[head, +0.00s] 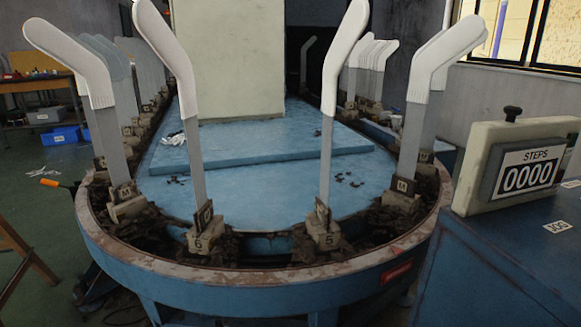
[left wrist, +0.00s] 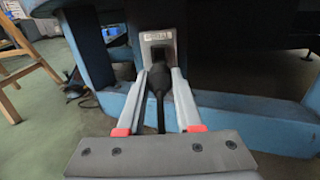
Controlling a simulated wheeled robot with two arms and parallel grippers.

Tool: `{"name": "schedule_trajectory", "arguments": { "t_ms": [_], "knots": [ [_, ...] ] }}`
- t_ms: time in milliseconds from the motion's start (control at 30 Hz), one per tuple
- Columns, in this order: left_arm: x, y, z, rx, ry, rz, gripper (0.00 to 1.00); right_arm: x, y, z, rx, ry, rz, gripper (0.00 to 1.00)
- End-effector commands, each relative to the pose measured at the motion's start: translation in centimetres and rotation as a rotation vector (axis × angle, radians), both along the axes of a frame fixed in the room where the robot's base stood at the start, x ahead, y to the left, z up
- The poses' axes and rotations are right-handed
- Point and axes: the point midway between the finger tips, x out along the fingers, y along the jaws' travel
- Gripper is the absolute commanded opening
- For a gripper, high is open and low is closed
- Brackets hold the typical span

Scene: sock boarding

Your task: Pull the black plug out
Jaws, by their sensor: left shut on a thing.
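The black plug (left wrist: 160,80) with its black cable is in the left wrist view, between the fingers of my left gripper (left wrist: 161,72). The gripper is shut on the plug's body. A grey socket plate (left wrist: 157,36) with a label is straight ahead on the blue machine frame, just beyond the fingertips. A dark opening shows in the plate above the plug. I cannot tell how far the plug's tip sits in it. The cable runs back toward my wrist. Neither gripper shows in the head view.
A blue oval machine (head: 270,285) carries white socks on upright grey boards (head: 197,160). A counter reading 0000 (head: 528,178) stands at the right. In the left wrist view, a blue beam (left wrist: 240,112) crosses below the socket and a wooden stool (left wrist: 22,62) stands left.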

Motion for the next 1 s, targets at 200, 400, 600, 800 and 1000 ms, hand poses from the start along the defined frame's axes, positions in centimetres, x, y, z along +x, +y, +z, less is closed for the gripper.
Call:
{"name": "schedule_trajectory", "arguments": {
  "t_ms": [200,400,600,800,1000],
  "knots": [
    [-2.4,-0.7,0.0,0.001,0.002,-0.003,0.0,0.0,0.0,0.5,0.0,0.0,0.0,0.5],
    [-4.5,-1.3,-0.1,0.0,0.001,-0.001,0.0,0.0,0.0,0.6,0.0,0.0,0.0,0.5],
    [-6.6,-1.9,-0.2,0.0,0.002,-0.002,0.0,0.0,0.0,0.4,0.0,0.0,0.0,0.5],
    [-8.7,-2.6,-0.2,-0.002,0.003,-0.003,0.0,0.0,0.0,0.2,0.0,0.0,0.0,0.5],
    [-10.8,-3.2,-0.2,-0.001,0.002,-0.004,0.0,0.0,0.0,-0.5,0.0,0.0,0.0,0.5]
  ]
}}
